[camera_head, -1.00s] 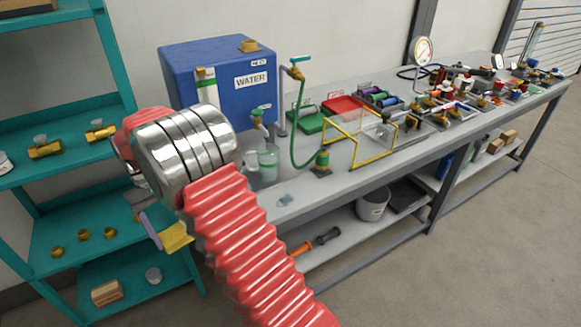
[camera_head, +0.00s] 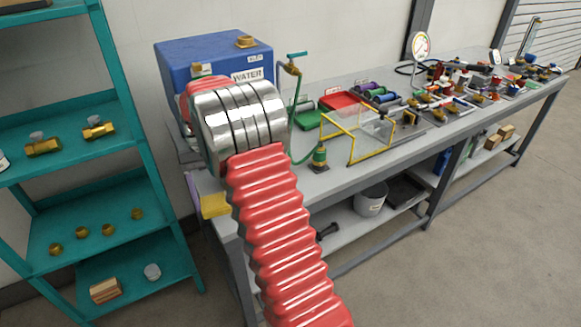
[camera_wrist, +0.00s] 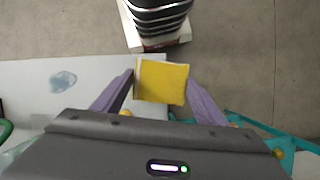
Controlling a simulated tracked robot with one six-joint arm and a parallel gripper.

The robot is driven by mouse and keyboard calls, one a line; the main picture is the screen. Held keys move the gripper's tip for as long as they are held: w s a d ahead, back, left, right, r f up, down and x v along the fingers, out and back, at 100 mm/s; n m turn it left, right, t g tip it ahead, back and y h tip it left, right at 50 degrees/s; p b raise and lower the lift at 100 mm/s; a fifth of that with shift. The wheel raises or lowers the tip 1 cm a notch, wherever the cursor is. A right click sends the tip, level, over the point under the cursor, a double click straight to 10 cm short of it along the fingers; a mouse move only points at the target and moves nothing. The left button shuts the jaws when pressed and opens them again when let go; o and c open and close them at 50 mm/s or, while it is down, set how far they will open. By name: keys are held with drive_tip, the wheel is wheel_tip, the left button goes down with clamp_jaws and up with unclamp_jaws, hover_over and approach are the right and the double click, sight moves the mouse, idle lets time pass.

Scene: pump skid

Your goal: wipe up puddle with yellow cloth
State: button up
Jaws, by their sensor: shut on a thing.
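My gripper (camera_wrist: 160,85) is shut on the yellow cloth (camera_wrist: 162,82), which sits between its two purple fingers in the wrist view. The cloth also shows in the head view (camera_head: 214,205), at the left end of the workbench, near its front corner. The puddle (camera_wrist: 63,81) is a small bluish patch on the grey bench top, left of the cloth in the wrist view and apart from it. In the head view my arm hides the puddle and most of my gripper.
A blue water tank (camera_head: 215,60) stands at the back of the bench (camera_head: 340,180). A green hose (camera_head: 296,125) and a yellow-framed guard (camera_head: 350,148) are to the right. Teal shelves (camera_head: 80,165) with brass fittings stand left of the bench.

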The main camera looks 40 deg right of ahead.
drive_tip(key=s+d+r+m+t+h, duration=0.1)
drive_tip(key=s+d+m+t, duration=0.2)
drive_tip(key=d+m, duration=0.8)
drive_tip(key=s+d+r+m+t+h, duration=0.1)
drive_tip(key=s+d+m+t, duration=0.2)
drive_tip(key=d+m, duration=0.9)
drive_tip(key=shift+s+m+t+h, duration=0.4)
drive_tip(key=shift+m+t, duration=0.8)
drive_tip(key=shift+m, duration=4.4)
drive_tip(key=shift+f, duration=0.15)
